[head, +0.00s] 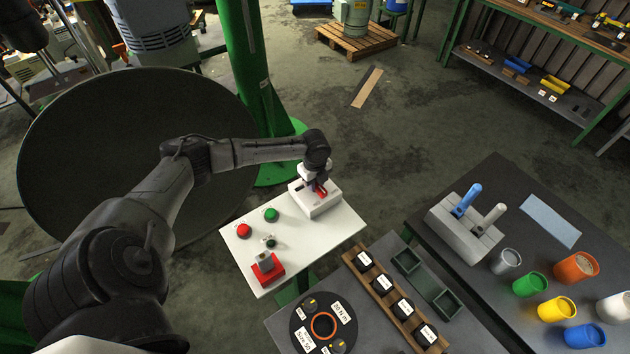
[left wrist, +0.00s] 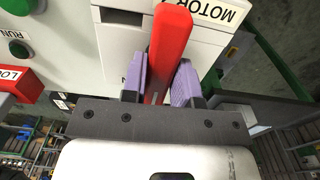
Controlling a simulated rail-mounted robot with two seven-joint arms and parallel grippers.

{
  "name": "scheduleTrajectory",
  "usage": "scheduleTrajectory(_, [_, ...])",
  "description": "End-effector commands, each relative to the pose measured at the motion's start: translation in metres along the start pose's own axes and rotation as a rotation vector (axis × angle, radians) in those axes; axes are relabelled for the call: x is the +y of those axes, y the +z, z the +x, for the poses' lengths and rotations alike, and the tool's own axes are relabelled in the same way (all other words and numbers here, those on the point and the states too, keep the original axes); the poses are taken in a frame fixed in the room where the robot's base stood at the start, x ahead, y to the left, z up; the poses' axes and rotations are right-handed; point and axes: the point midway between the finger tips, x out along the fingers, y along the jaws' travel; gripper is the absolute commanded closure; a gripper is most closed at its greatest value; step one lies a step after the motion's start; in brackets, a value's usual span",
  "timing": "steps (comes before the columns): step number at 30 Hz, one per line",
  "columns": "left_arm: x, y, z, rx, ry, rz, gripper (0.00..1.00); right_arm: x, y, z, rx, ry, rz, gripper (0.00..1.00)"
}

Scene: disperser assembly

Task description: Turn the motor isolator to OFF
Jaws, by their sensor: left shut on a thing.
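The motor isolator (head: 318,208) is a white box at the far right corner of the white control panel (head: 335,233). Its red handle (head: 321,190) shows small in the head view, partly behind my gripper. In the left wrist view the red handle (left wrist: 170,45) stands between the purple pads of my left gripper (left wrist: 160,80), beside a label reading MOTOR (left wrist: 213,12). My left gripper is shut on the handle. The OFF mark is not readable in either view. My right gripper is not in view.
The panel also bears a red button (head: 244,230), a green button (head: 271,214) and a red block (head: 266,267). A green column (head: 245,80) and a large dark disc (head: 120,150) stand behind. A bench with coloured cups (head: 530,284) lies right.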

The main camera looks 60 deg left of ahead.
Motion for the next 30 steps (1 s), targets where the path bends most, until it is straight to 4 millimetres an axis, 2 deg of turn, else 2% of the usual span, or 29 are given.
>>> scheduleTrajectory(8, [0.0,-0.001,-0.006,0.003,0.002,-0.152,0.96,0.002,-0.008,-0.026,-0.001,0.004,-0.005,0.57])
scheduleTrajectory(18, [0.0,-0.001,-0.006,0.003,0.003,-0.471,0.96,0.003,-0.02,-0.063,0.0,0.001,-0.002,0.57])
scheduleTrajectory(30, [0.0,-0.001,-0.005,0.002,0.003,-0.852,0.96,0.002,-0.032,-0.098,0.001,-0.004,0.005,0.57])
